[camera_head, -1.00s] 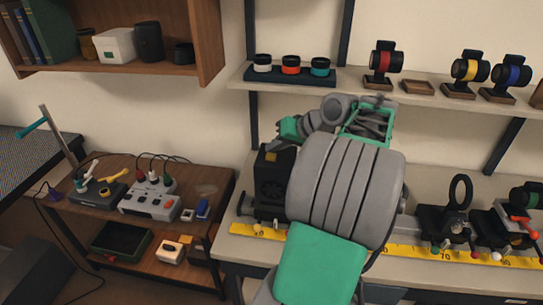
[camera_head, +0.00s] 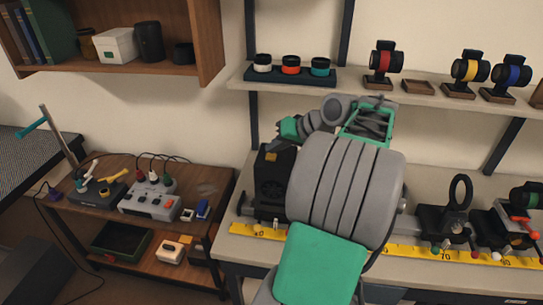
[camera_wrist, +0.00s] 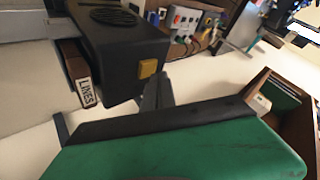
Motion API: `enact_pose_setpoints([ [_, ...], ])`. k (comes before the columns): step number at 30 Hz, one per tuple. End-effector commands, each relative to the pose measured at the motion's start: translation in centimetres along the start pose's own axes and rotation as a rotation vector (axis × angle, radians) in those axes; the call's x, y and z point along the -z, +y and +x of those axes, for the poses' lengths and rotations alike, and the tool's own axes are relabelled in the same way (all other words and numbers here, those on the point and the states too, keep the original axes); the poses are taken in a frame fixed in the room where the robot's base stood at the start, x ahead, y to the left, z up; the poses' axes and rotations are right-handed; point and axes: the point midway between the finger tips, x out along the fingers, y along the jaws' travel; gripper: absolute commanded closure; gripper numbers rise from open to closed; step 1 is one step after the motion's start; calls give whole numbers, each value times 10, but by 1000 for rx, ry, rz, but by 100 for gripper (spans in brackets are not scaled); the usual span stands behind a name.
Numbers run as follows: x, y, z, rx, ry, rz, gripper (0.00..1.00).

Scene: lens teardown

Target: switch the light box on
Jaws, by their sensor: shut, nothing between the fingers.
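The light box appears to be the black box (camera_head: 271,190) on the bench, left of my arm. No glow shows on the box. In the head view my fingertips cannot be made out.
A box labelled LINES (camera_wrist: 82,85) is close beside the black box. A yellow scale (camera_head: 420,254) runs along the bench with several mounts on it. A shelf (camera_head: 430,95) with lenses is above. A side table (camera_head: 140,215) with a grey control box is at left.

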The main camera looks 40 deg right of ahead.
Motion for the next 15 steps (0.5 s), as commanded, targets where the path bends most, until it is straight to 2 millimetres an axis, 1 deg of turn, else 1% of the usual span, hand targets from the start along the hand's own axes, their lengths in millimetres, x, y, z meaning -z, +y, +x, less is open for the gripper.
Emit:
enact_pose_setpoints([
  [6,-4,4,7,1,-1,0,100],
  [15,-4,4,7,1,-1,1,100],
])
